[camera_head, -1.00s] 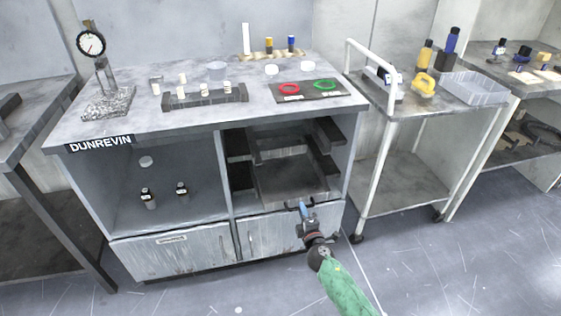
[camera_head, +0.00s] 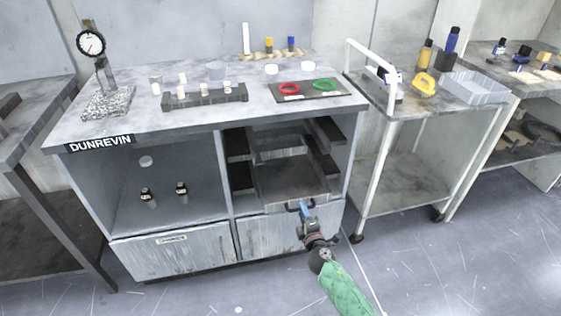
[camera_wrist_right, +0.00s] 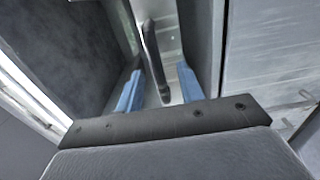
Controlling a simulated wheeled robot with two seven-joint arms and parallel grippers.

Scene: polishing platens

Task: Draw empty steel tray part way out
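The empty steel tray (camera_head: 290,180) sits in the right bay of the cabinet, between dark side runners, its front edge a little out toward me. Its handle (camera_head: 293,206) is a dark bar at the front. My right gripper (camera_head: 306,208) is at this handle. In the right wrist view, the dark handle (camera_wrist_right: 151,50) runs between the two blue fingers of my right gripper (camera_wrist_right: 160,70). The fingers are partly closed around it, with a narrow gap showing beside the bar. The tray looks empty inside. My left gripper is out of view.
The cabinet doors (camera_head: 180,255) below the bay are shut. A white-railed cart (camera_head: 385,190) stands close on the right. The bench top (camera_head: 205,125) carries a dial gauge, a dark rack, and red and green rings. Open floor lies in front.

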